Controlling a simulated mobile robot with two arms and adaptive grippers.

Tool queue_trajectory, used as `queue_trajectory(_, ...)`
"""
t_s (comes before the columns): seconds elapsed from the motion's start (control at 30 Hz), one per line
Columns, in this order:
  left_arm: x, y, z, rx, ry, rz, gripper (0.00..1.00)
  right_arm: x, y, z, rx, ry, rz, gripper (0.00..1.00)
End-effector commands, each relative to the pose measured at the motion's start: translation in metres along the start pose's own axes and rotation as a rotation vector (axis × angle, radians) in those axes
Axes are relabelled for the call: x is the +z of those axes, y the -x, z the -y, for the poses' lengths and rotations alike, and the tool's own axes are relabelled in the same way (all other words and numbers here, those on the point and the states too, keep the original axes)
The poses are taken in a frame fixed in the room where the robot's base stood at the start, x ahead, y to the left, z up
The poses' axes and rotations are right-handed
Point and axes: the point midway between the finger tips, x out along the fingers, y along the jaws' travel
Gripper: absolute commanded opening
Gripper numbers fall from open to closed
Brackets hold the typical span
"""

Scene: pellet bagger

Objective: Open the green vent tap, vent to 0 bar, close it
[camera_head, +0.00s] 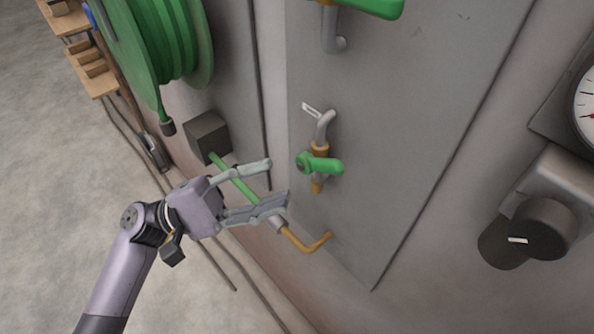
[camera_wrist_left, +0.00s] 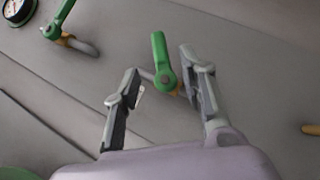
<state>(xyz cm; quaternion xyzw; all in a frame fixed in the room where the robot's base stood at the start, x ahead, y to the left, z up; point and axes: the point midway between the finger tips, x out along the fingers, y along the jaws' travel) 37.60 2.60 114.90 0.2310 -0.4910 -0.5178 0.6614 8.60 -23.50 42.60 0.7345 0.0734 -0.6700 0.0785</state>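The green vent tap (camera_head: 322,164) is a small lever on a brass and grey pipe on the grey panel. Its lever lies crosswise to the pipe, and a blank-looking white tag (camera_head: 311,110) sits above it. My left gripper (camera_head: 277,182) is open and empty, just left of the tap and apart from it. In the left wrist view the tap's lever (camera_wrist_left: 160,55) shows ahead, between the two fingers of the left gripper (camera_wrist_left: 158,66). My right gripper is not in view.
Another green lever (camera_head: 372,5) is at the top of the panel. A black knob (camera_head: 540,225) and a partly cut-off gauge (camera_head: 586,108) are at right. A gauge (camera_wrist_left: 18,10) also shows in the wrist view. A green hose reel (camera_head: 165,40), grey box (camera_head: 207,135) and brass elbow (camera_head: 305,244) are near my arm.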

Motion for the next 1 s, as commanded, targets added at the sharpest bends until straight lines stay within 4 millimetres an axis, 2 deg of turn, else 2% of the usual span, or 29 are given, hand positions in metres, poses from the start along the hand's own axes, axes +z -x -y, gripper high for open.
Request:
queue_trajectory(0.1, 0.0, 0.02, 0.0, 0.0, 0.003, -0.002, 0.38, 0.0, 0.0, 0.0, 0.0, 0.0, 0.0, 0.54)
queue_trajectory(0.2, -0.001, 0.031, 0.001, 0.0, 0.002, -0.002, 0.38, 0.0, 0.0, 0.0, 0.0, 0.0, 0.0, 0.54)
queue_trajectory(0.57, 0.0, 0.038, 0.0, 0.001, 0.001, 0.001, 0.38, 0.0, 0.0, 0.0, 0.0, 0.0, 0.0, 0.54)
queue_trajectory(0.87, 0.0, 0.037, 0.004, -0.013, -0.01, -0.005, 0.38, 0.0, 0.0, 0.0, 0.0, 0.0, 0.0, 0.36)
queue_trajectory(0.97, -0.001, 0.035, 0.025, -0.076, -0.064, -0.029, 0.38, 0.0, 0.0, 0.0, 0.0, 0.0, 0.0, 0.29)
queue_trajectory(1.0, -0.002, 0.034, 0.039, -0.119, -0.1, -0.048, 0.38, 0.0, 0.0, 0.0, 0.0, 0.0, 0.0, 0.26)
